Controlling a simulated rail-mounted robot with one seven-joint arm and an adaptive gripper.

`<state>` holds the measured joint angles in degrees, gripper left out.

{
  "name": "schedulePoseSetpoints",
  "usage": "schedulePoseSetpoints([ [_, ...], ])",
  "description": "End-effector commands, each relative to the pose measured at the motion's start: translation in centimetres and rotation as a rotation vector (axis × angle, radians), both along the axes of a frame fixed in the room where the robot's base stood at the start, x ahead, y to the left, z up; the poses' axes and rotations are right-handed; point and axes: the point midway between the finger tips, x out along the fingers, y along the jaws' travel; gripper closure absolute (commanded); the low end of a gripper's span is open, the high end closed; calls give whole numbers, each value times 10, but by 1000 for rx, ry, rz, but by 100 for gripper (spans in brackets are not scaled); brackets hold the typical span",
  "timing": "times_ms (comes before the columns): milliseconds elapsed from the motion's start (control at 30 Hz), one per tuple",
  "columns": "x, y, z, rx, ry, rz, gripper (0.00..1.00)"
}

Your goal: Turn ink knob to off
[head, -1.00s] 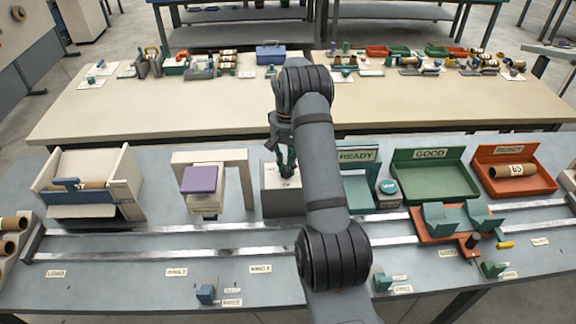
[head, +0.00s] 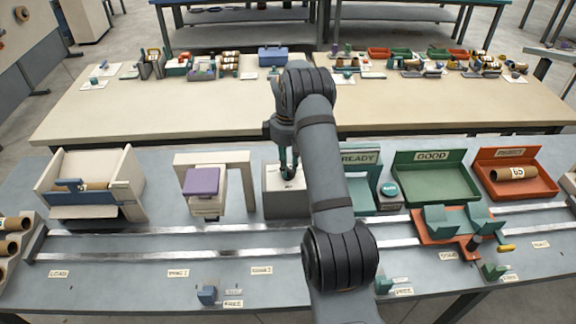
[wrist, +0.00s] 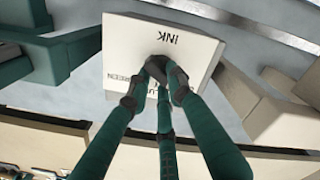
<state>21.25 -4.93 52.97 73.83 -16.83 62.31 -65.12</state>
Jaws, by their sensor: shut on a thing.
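The ink knob (wrist: 157,66) is a small dark piece on that top, mostly hidden between my fingertips. My gripper (head: 288,172) points down at the box, with its green fingers closed around the knob. The fingers also show in the wrist view (wrist: 158,72). I cannot tell which setting the knob points to.
Left of the box stands a pale arch with a purple block (head: 202,181). Right of it are the READY stand (head: 360,158), a round-topped button box (head: 389,191) and a green GOOD tray (head: 432,180). Metal rails (head: 190,229) cross the bench in front.

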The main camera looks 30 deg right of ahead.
Motion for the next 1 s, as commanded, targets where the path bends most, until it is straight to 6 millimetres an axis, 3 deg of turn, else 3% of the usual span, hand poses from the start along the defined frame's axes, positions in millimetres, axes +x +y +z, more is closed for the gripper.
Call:
schedulePoseSetpoints([
  [767,1,0,0,-2,-2,105,100],
  [800,1,0,0,-2,-2,105,78],
  [1000,1,0,0,-1,-2,102,66],
])
